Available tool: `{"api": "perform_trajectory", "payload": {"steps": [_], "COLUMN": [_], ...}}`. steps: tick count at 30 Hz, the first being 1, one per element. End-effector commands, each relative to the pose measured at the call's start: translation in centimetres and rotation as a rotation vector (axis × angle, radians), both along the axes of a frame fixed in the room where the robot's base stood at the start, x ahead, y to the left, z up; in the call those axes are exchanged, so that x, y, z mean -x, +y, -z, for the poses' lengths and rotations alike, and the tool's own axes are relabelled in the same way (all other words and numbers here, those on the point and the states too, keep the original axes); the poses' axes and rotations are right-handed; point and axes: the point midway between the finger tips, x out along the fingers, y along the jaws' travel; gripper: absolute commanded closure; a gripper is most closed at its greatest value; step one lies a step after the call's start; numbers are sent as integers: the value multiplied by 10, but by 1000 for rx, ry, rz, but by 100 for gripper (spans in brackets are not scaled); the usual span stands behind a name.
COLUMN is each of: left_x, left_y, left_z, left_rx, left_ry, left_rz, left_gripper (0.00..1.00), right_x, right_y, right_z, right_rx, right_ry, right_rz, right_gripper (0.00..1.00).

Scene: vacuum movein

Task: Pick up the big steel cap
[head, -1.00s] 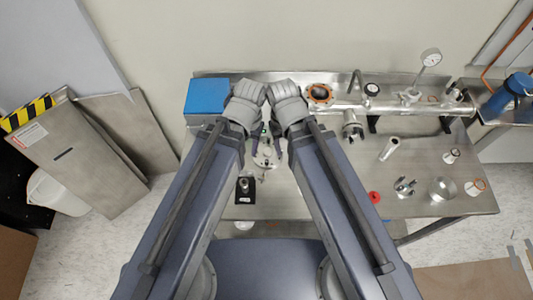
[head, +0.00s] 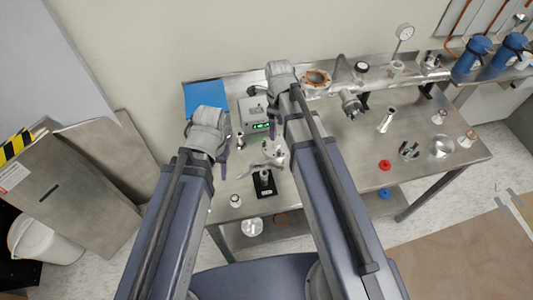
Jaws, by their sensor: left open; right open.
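A round, shiny steel piece (head: 443,146), which looks like the big steel cap, lies on the right part of the steel table (head: 420,175). Another round steel piece (head: 252,227) shows lower down, below the table's front edge; I cannot tell for sure which is the cap. My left gripper (head: 225,160) is open over the table's left part, its fingers partly hidden by its wrist. My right gripper (head: 278,132) is open near the table's middle, mostly hidden behind its own arm. Both grippers are well apart from the round piece on the right.
A grey box with a green display (head: 258,117), a black-based stand (head: 264,184), a red ring (head: 385,164) and small fittings stand on the table.

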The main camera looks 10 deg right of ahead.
Motion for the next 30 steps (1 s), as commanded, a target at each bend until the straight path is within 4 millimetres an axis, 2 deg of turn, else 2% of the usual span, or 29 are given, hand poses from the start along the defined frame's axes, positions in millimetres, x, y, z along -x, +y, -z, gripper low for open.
{"api": "perform_trajectory", "payload": {"steps": [3,6,11,19,26,30], "left_x": [0,0,0,0,0,0], "left_y": [0,0,0,0,0,0], "left_z": [3,3,6,29,31,41], "left_rx": [0,0,0,0,0,0], "left_ry": [0,0,0,0,0,0], "left_rz": [0,0,0,0,0,0], "left_gripper": [50,50,50,50,50,50], "right_x": [-6,-7,-7,-7,-7,-7], "right_y": [-6,-7,-7,-8,-8,-9], "right_z": [3,3,6,29,31,41], "right_rx": [-4,-5,-5,-5,-5,-5], "right_ry": [-3,-4,-3,-3,-3,-3], "right_rz": [109,143,147,144,144,144], "right_gripper": [24,24,24,24,24,24]}}
